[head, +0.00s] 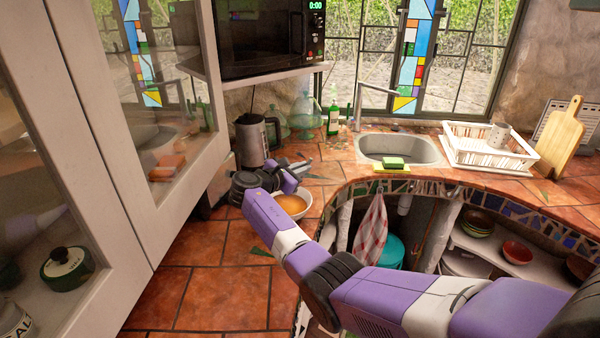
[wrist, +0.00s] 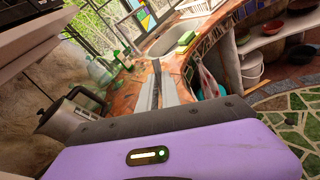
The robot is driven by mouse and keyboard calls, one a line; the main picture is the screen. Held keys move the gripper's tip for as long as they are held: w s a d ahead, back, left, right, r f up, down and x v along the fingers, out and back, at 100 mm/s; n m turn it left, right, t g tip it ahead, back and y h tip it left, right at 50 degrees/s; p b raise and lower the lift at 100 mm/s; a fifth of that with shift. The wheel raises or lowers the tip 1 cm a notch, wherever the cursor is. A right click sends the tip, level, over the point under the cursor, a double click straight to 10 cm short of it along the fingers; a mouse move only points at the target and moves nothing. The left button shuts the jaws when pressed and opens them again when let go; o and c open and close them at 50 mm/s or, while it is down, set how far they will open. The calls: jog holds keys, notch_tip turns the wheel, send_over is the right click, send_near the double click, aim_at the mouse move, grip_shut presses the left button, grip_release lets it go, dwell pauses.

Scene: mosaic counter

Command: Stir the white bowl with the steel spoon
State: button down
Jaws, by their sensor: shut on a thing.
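The white bowl (head: 306,211) stands on the tiled counter in the head view, with an orange-brown liquid in it. My arm covers its left part. My gripper (head: 306,163) is above and just behind the bowl, with its fingers pointing to the right. In the wrist view, the fingers of my gripper (wrist: 156,68) are close together. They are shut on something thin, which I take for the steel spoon. I cannot make out the spoon clearly in either view, nor whether it reaches into the bowl.
A steel jug (head: 254,140) stands behind my gripper, with glass domes and a green bottle (head: 333,118) beyond. The sink (head: 399,148), a sponge (head: 393,163) and a white dish rack (head: 487,150) are to the right. A white cabinet (head: 115,140) bounds the left. The front-left counter is clear.

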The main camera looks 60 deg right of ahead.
jog(key=shift+r, duration=2.05)
